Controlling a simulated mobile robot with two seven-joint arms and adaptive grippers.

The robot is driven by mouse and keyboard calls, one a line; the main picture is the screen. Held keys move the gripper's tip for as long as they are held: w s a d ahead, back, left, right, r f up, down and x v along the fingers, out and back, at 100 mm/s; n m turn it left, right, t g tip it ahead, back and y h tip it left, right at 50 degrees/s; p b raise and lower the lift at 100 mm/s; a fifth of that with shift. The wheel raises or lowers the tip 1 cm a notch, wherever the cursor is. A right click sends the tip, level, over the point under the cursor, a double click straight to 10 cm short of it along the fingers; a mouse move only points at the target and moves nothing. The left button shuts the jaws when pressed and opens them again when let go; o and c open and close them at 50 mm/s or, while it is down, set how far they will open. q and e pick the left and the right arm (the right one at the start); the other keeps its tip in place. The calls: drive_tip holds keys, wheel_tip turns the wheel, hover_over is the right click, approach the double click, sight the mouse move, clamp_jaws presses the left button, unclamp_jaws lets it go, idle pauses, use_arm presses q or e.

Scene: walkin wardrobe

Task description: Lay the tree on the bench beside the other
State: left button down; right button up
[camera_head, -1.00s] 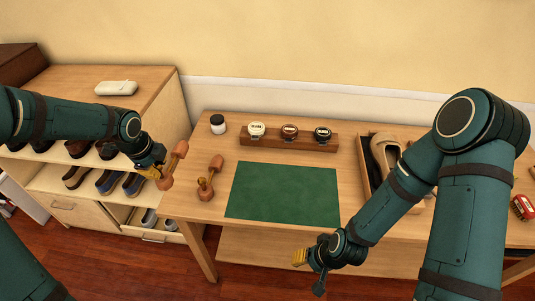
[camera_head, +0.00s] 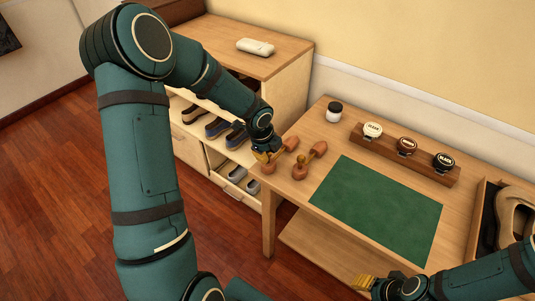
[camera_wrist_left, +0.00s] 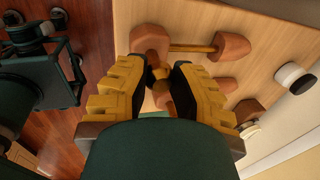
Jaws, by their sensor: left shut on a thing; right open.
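My left gripper (camera_head: 264,156) is shut on a wooden shoe tree (camera_head: 290,143) at the left end of the bench (camera_head: 345,134). The held tree lies roughly parallel to the other shoe tree (camera_head: 318,149), a small gap to its left. I cannot tell whether the held tree touches the bench top. My right gripper (camera_head: 364,283) is open and empty in front of the bench.
A green mat (camera_head: 375,210) lies right of the trees. A dark-lidded jar (camera_head: 334,112) and a wooden rack (camera_head: 425,163) with three polish tins stand behind. A shoe box (camera_head: 480,212) is at the right. A shoe cabinet (camera_head: 290,60) stands at the back left.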

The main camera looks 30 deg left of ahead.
use_arm(q)
drive_tip(key=shift+f, duration=0.1)
drive_tip(key=c, duration=0.9)
unclamp_jaws()
